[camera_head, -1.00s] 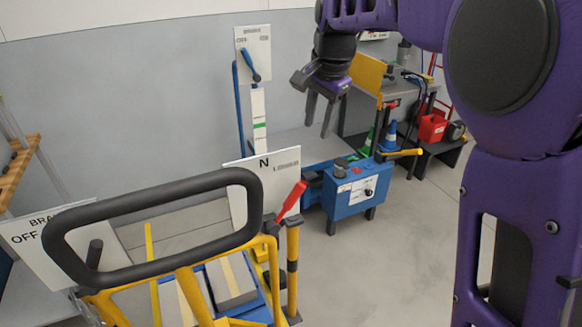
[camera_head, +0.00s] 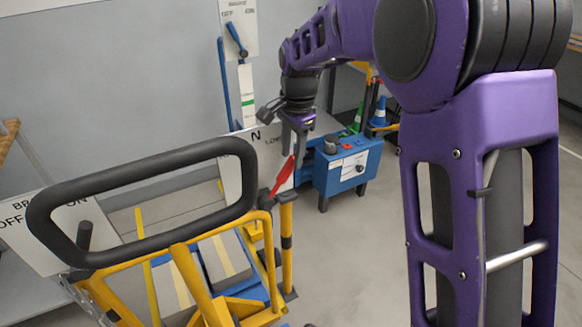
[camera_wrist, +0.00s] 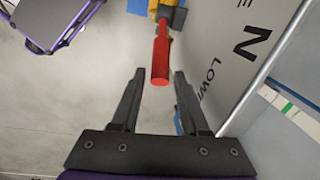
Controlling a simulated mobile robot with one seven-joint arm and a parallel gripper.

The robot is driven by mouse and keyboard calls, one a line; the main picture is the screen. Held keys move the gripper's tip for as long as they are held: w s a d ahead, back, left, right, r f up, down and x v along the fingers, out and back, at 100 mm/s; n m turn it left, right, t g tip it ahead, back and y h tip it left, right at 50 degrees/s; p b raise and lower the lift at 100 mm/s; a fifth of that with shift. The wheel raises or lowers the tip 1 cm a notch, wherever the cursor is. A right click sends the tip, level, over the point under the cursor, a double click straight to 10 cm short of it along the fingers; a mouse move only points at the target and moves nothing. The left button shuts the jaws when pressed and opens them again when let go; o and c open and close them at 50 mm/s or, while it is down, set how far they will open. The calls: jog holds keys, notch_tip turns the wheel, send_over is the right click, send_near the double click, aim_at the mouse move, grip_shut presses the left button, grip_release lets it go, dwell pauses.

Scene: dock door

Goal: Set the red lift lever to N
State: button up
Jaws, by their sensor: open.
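The red lever (camera_head: 282,177) stands at the front of the yellow cart, tilted up and to the right, its tip in front of the LOWER side of the white sign (camera_head: 232,172). The sign reads N and LOWER. My gripper (camera_head: 296,145) is open just above the lever's tip. In the wrist view the red lever (camera_wrist: 161,58) points at the gap of my open gripper (camera_wrist: 158,76), its end about between the fingertips. I cannot tell whether they touch. The sign (camera_wrist: 245,75) stands close to the right finger.
The cart's black handle loop (camera_head: 150,250) and yellow frame (camera_head: 287,245) stand at front left. A blue box with a knob (camera_head: 345,172) is behind the lever to the right. A blue lever (camera_head: 235,38) hangs on the wall panel.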

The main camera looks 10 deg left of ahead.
aim_at(280, 181)
jog(key=shift+w+a+f, duration=0.15)
jog(key=shift+f, duration=1.85)
grip_shut()
